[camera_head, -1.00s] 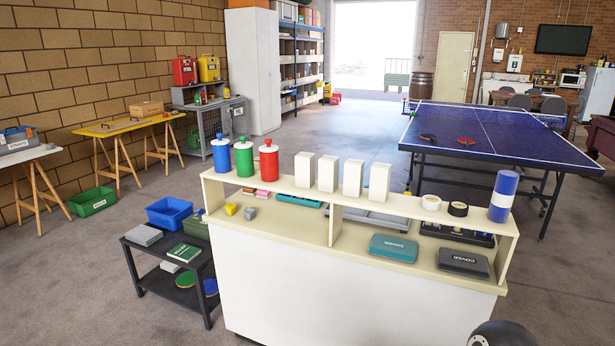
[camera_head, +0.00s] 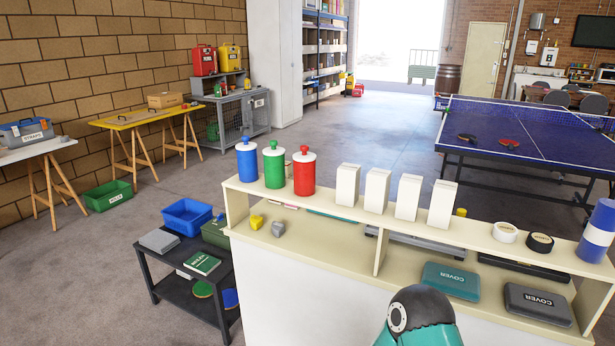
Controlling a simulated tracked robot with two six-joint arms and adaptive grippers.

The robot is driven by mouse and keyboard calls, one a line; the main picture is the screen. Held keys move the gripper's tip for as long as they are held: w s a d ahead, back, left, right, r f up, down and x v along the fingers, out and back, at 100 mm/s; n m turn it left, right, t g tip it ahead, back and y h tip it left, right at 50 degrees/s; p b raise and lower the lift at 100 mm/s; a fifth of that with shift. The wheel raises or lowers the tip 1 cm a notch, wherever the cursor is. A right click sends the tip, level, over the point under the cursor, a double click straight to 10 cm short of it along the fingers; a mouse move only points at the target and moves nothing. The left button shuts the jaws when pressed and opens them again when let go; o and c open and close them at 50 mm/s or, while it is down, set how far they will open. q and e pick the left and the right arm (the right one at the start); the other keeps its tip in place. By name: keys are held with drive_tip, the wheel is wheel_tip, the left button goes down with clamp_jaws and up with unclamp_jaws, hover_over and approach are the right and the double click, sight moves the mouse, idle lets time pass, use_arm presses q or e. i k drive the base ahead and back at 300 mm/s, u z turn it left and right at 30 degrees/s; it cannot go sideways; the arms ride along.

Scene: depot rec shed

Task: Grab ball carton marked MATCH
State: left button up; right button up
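Several plain white upright cartons stand in a row on the upper shelf of the cream counter (camera_head: 300,206). From left to right they are the first carton (camera_head: 347,186), the second carton (camera_head: 377,190), the third carton (camera_head: 409,198) and the last carton (camera_head: 442,206). No lettering shows on their visible faces, so I cannot tell which one is marked MATCH. A teal and dark rounded part of my own arm shows at the bottom edge, in front of the counter. Neither gripper is in view.
Blue (camera_head: 247,158), green (camera_head: 274,167) and red (camera_head: 304,173) canisters stand left of the cartons. Tape rolls (camera_head: 505,232) and a blue-white cylinder (camera_head: 597,232) stand right. COVER cases (camera_head: 538,303) lie below. A dark cart (camera_head: 186,288) stands left; floor beyond is open.

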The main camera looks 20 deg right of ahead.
sight(348, 175)
drive_tip(key=z, duration=0.05)
drive_tip(key=i, duration=0.85)
drive_tip(key=z, duration=0.55)
